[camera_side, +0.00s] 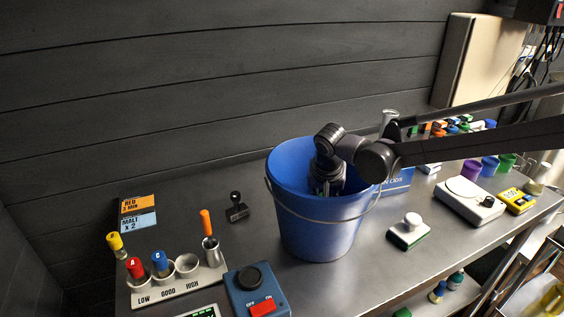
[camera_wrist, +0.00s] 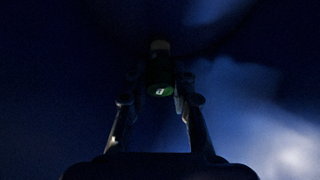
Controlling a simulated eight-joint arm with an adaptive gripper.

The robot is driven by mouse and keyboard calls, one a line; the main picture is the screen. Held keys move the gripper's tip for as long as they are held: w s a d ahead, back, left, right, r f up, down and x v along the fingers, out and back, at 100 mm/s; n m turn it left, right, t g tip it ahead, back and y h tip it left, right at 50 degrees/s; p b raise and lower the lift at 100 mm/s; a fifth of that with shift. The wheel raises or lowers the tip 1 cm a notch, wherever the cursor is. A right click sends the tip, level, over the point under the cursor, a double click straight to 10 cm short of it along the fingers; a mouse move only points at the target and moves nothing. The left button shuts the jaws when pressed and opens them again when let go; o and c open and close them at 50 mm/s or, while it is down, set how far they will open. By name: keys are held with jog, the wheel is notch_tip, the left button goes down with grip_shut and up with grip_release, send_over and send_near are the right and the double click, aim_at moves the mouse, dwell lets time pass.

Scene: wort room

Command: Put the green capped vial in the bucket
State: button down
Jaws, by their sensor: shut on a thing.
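The blue bucket (camera_side: 318,235) with a wire handle stands on the metal bench in the middle of the side view. My gripper (camera_side: 326,188) points down inside its mouth, with the fingertips partly hidden by the near rim. In the wrist view my gripper (camera_wrist: 160,88) is shut on the green capped vial (camera_wrist: 160,91). The green cap with a pale mark shows between the fingertips, and the rest of the vial is dim. Dark blue bucket wall fills the wrist view around it. I cannot tell whether the vial touches the bucket floor.
A white-handled block (camera_side: 408,231) sits right of the bucket. A white scale (camera_side: 468,201) and coloured cups stand further right.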

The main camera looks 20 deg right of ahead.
jog(key=shift+f, duration=0.15)
jog(key=c, duration=1.1)
grip_release()
jog(key=r, duration=0.6)
jog(key=s+r, duration=0.1)
jog(key=r, duration=0.3)
jog(key=shift+a, duration=0.35)
jog(key=shift+r, duration=0.15)
